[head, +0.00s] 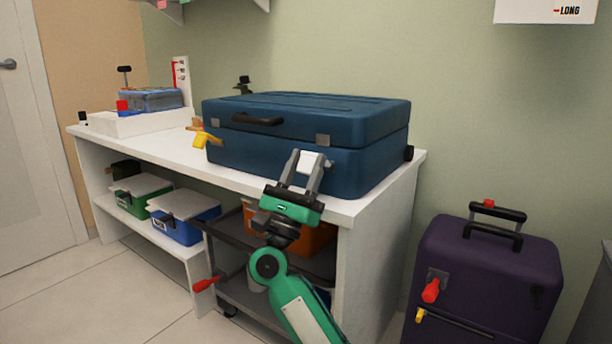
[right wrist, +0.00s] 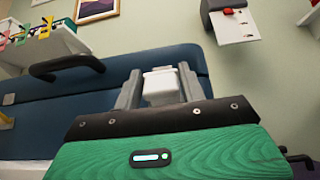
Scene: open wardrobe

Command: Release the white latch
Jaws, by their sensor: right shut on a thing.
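A closed blue suitcase (head: 300,125) lies flat on the white bench, with a black handle (head: 257,119) on its front. The white latch (head: 311,161) is on the suitcase's front, right of the handle. My right gripper (head: 304,158) is at the suitcase's front with its fingers on both sides of the white latch, shut on it. In the right wrist view, the white latch (right wrist: 160,86) shows between the two grey fingers of the gripper (right wrist: 160,88). Its lower end is hidden behind the gripper body. My left gripper is not in view.
The white bench (head: 170,151) carries the suitcase and, at the left, a white box with a blue case (head: 150,100). Green and blue bins (head: 183,230) stand on the shelf below. A dark cart (head: 255,295) is under the bench. A purple suitcase (head: 485,275) stands at the right.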

